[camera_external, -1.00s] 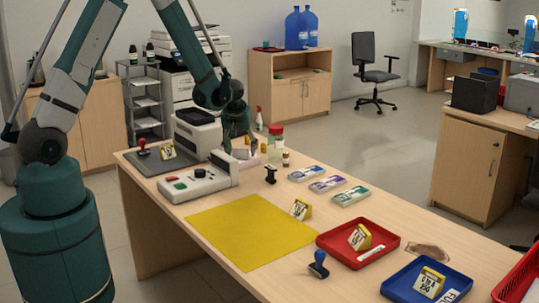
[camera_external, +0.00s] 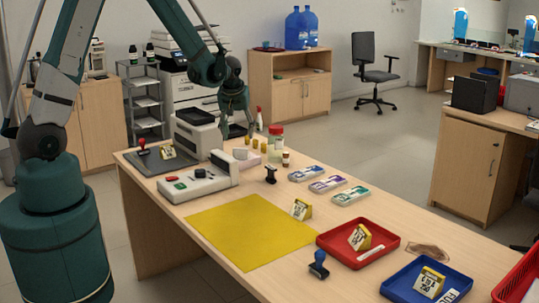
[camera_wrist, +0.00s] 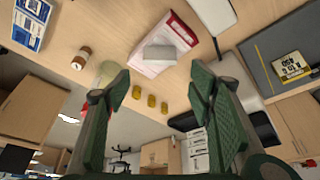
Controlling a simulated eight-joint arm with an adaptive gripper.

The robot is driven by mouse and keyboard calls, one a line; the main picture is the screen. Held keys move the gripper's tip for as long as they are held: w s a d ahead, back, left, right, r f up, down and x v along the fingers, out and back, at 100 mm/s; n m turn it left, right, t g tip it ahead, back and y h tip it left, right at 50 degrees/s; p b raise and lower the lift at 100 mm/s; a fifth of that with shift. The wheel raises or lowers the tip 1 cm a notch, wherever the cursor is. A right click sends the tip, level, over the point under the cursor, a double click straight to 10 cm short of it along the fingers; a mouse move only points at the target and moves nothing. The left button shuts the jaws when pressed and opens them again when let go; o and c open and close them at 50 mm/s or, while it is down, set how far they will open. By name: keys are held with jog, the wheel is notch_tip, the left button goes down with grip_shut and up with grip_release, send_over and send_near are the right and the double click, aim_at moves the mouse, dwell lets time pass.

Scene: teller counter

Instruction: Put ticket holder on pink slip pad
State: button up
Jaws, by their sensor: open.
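The pink slip pad (camera_external: 251,164) lies at the far side of the counter; in the wrist view it is a white pad with a red-pink edge (camera_wrist: 184,29). A pale grey-white block (camera_external: 240,154) rests on it, also seen in the wrist view (camera_wrist: 160,52); I cannot tell whether this is the ticket holder. My gripper (camera_external: 236,124) is above the pad's area, open and empty, its fingers wide apart in the wrist view (camera_wrist: 161,92). Yellow-and-white number wedges stand on the dark mat (camera_external: 168,152), beside the yellow sheet (camera_external: 301,209), in the red tray (camera_external: 360,238) and in the blue tray (camera_external: 429,281).
Three yellow cylinders (camera_wrist: 152,101), a red-capped jar (camera_external: 275,139) and a brown bottle (camera_external: 286,158) stand near the pad. A grey device (camera_external: 199,183) sits nearer. The yellow sheet (camera_external: 245,230) is bare. A blue-handled stamp (camera_external: 318,265) stands by the red tray (camera_external: 330,239).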

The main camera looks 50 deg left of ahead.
jog(key=shift+v, duration=1.25)
jog(key=s+d+r+m+t+h, duration=0.1)
jog(key=s+d+r+m, duration=0.1)
jog(key=s+d+r, duration=0.45)
jog(key=s+d+r+m+t, duration=0.1)
jog(key=s+d+r+m, duration=0.15)
jog(key=s+r, duration=0.7)
jog(key=s+d+r+m+t+h, duration=0.1)
jog(key=s+d+r+m, duration=0.1)
jog(key=s, duration=0.6)
jog(key=s+d+r+m+t+h, duration=0.1)
jog(key=s+d+r, duration=0.3)
jog(key=s, duration=0.5)
jog(key=shift+s+d+m, duration=0.15)
jog(key=shift+d+m, duration=0.6)
jog(key=shift+d, duration=0.35)
